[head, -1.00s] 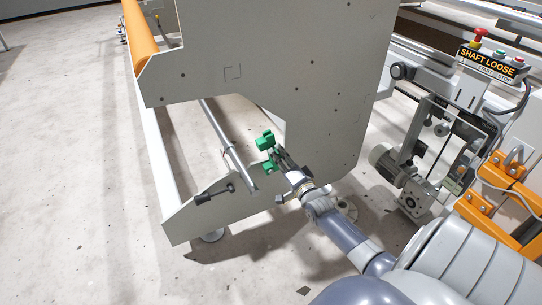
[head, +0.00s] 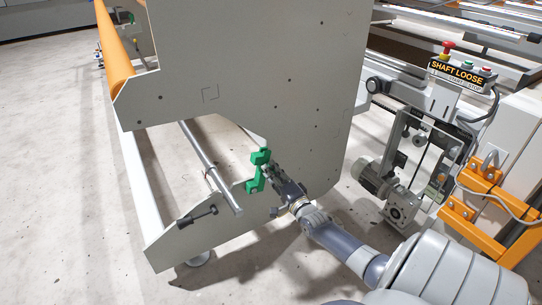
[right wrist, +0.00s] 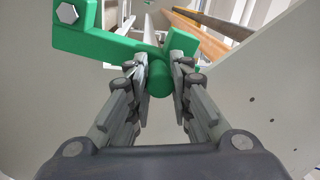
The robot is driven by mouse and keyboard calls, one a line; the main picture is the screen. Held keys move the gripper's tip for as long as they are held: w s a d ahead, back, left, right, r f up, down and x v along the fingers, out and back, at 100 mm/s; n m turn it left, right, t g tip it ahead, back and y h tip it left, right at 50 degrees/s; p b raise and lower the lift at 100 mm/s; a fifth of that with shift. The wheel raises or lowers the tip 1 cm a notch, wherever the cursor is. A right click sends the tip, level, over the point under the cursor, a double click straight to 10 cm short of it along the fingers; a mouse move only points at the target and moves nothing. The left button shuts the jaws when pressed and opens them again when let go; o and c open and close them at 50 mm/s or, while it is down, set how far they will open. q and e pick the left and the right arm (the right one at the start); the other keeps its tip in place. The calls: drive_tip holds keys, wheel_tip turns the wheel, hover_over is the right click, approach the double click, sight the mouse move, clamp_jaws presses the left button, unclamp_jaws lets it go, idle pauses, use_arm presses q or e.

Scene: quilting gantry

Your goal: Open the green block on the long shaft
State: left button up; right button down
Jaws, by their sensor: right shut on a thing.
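The green block (head: 254,183) is a bent green piece at the edge of the grey side plate (head: 245,85). The long shaft (head: 207,163) is a metal bar running to the left of the block. In the right wrist view the block (right wrist: 98,43) has a hex bolt at its upper left and a round green knob. My right gripper (head: 267,173) is at the block, and its fingers (right wrist: 160,82) are shut on either side of that knob. The fingers hide part of the block. I cannot tell how far the block stands open. My left gripper is not in view.
An orange roller (head: 115,55) lies at the upper left. A black-handled clamp (head: 197,216) sits on the plate's lower arm. A control box marked SHAFT LOOSE (head: 461,72) and orange brackets (head: 487,180) stand to the right. Bare floor (head: 60,180) is on the left.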

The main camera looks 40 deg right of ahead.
drive_tip(key=shift+d+r, duration=0.1)
drive_tip(key=shift+r, duration=0.05)
drive_tip(key=c, duration=1.4)
unclamp_jaws()
drive_tip(key=shift+s, duration=0.15)
drive_tip(key=v, duration=1.1)
drive_tip(key=shift+s, duration=0.4)
